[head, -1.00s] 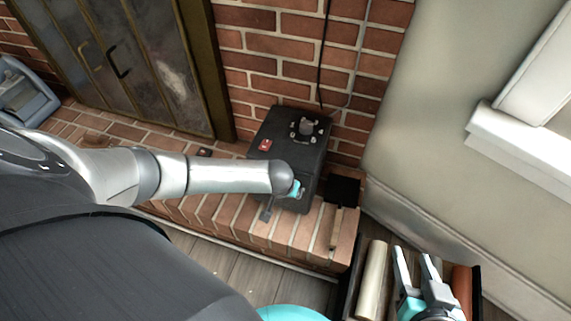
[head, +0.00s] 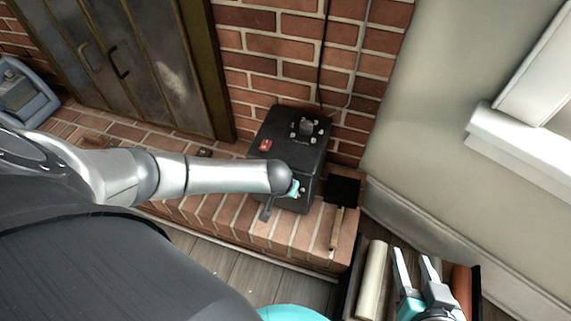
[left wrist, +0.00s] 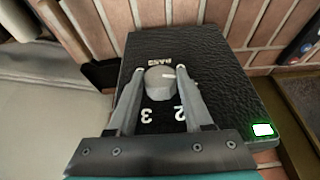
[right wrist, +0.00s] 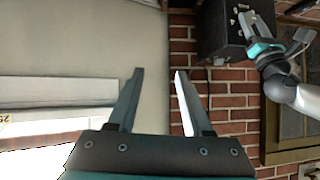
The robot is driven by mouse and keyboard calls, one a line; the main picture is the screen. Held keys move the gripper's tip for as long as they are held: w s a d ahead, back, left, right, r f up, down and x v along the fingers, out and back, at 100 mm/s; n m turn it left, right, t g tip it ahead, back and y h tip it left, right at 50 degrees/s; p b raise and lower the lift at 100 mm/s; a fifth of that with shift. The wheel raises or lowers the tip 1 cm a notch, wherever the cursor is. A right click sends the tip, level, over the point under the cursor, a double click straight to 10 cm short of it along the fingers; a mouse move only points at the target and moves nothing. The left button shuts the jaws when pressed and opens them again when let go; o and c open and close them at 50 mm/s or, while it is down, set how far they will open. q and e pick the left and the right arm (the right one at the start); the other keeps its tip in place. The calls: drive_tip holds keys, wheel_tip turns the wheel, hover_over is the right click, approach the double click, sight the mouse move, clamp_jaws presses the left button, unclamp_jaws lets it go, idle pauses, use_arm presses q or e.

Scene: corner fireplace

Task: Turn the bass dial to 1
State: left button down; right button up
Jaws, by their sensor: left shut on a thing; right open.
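The bass dial (left wrist: 159,82) is a grey knob on a black textured box (left wrist: 215,75), with an upside-down "BASS" label and the numbers 2 and 3 around it. A light line shows on the knob. My left gripper (left wrist: 159,69) has one finger on each side of the knob and is shut on it.
Another dial (head: 306,127) with white marks and a red switch (head: 265,145) are on the box's top. A green-lit switch (left wrist: 262,130) shows in the left wrist view. A brush-like tool (head: 336,225) lies right of the box. A crate holding cylinders (head: 372,275) is beside my right gripper.

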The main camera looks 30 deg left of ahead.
use_arm(q)
drive_tip(key=shift+a+h+p, duration=0.1)
drive_tip(key=shift+h+p, duration=0.25)
drive_tip(key=shift+h, duration=0.25)
use_arm(e)
drive_tip(key=shift+s+d+f+g+h, duration=0.15)
drive_tip(key=shift+d+g+h, duration=0.1)
drive_tip(key=shift+d+g, duration=0.15)
drive_tip(key=shift+s+d+r+g+h, duration=0.15)
drive_tip(key=shift+d+g+h, duration=0.15)
drive_tip(key=shift+d, duration=0.2)
drive_tip(key=shift+f, duration=0.1)
use_arm(q)
drive_tip(key=shift+c, duration=1.5)
unclamp_jaws()
